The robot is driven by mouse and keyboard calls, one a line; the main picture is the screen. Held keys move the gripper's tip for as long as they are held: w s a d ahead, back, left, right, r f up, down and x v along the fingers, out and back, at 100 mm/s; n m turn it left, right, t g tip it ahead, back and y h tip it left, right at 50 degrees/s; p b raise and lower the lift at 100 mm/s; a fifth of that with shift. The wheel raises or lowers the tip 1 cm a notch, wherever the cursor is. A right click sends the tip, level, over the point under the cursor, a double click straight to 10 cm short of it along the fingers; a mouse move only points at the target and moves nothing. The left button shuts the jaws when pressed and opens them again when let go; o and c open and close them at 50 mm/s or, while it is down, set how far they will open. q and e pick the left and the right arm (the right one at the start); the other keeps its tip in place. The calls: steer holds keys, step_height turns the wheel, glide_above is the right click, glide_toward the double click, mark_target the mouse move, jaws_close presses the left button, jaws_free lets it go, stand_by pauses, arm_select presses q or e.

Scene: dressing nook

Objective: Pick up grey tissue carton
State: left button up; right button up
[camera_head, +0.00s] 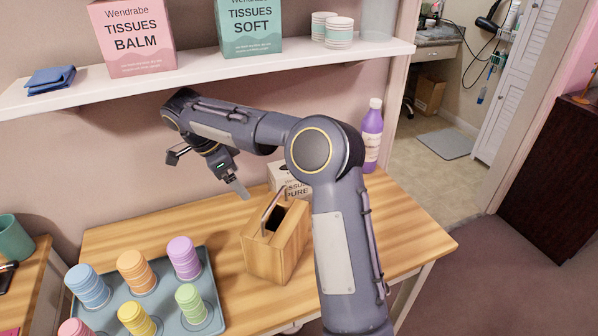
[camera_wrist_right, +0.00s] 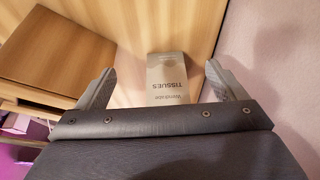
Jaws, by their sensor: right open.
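The grey tissue carton (camera_head: 284,175), lettered "TISSUES PURE", stands on the wooden table against the wall. In the head view my arm and a wooden box hide part of it. In the right wrist view the carton (camera_wrist_right: 170,78) shows between the two fingers, beyond them and not touching them. My right gripper (camera_head: 207,170) is open and empty, to the left of the carton and above the table; it also shows in the right wrist view (camera_wrist_right: 160,72). My left gripper is not in view.
A tray (camera_head: 207,262) of coloured cup stacks lies at left. A shelf (camera_head: 200,73) with pink and teal tissue cartons hangs above.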

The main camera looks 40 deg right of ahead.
mark_target(279, 169)
steer(key=s+d, duration=0.1)
steer(key=d, duration=0.2)
steer(key=s+d, duration=0.1)
steer(key=d, duration=0.7)
steer(key=shift+s+b, duration=0.3)
steer(key=shift+s, duration=0.1)
steer(key=shift+s+d+f, duration=0.1)
steer(key=shift+s+d, duration=0.15)
steer(key=shift+d, duration=0.55)
steer(key=b+x, duration=0.1)
steer(key=x, duration=0.3)
steer(key=shift+d+f, duration=0.1)
steer(key=shift+f, duration=0.25)
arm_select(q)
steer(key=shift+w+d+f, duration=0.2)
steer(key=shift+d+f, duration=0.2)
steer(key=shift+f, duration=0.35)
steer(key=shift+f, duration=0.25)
arm_select(e)
steer(key=shift+f, duration=0.2)
steer(key=c, duration=1.1)
